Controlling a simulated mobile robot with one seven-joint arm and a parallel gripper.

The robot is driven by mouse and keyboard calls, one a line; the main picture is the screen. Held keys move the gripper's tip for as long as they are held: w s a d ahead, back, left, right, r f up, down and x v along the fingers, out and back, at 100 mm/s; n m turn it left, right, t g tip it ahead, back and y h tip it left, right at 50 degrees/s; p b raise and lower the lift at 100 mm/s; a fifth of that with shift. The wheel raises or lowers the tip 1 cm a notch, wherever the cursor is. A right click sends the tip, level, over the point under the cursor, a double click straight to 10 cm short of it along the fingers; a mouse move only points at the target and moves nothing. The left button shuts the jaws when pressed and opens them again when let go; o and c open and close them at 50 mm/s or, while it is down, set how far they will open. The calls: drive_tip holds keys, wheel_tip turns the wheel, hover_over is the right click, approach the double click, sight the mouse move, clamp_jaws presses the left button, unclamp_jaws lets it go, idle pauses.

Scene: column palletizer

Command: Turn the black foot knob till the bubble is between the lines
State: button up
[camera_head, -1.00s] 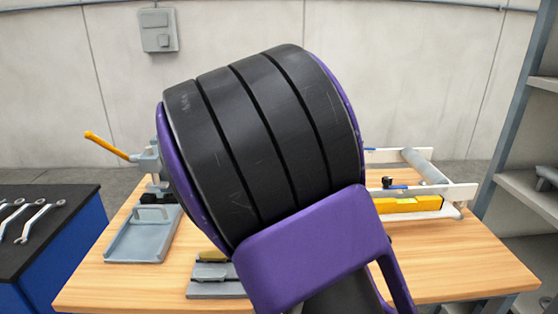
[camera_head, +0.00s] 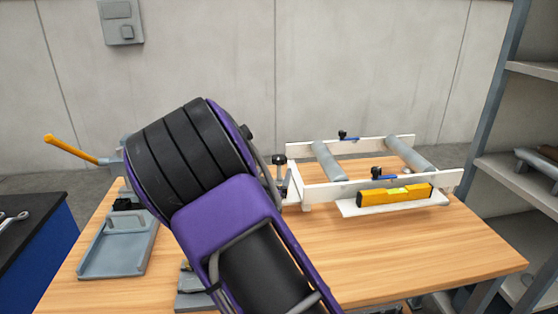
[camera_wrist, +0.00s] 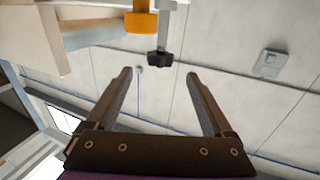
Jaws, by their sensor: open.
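A black star-shaped knob (camera_wrist: 159,58) on a grey stem shows at the top middle of the wrist view, just beyond and between my fingertips. My gripper (camera_wrist: 158,78) is open and empty, with a finger on either side of the view and apart from the knob. In the head view, a black knob (camera_head: 279,159) tops a post at the left end of the white roller frame (camera_head: 318,193); it appears to be the same knob. The yellow spirit level (camera_head: 372,197) lies on the frame's front ledge. Its green vial (camera_head: 398,190) is too small to read the bubble.
An orange part (camera_wrist: 142,22) hangs beside the knob in the wrist view. Two blue-handled clamps (camera_head: 387,176) sit on the frame. A grey vise base (camera_head: 105,262) stands at the table's left. Bare wooden table (camera_head: 400,250) lies before the frame. Shelves (camera_head: 520,175) stand right.

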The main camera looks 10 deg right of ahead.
sight(278, 163)
drive_tip(key=x, duration=0.8)
drive_tip(key=shift+w+d, duration=0.1)
drive_tip(key=shift+w, duration=0.15)
clamp_jaws()
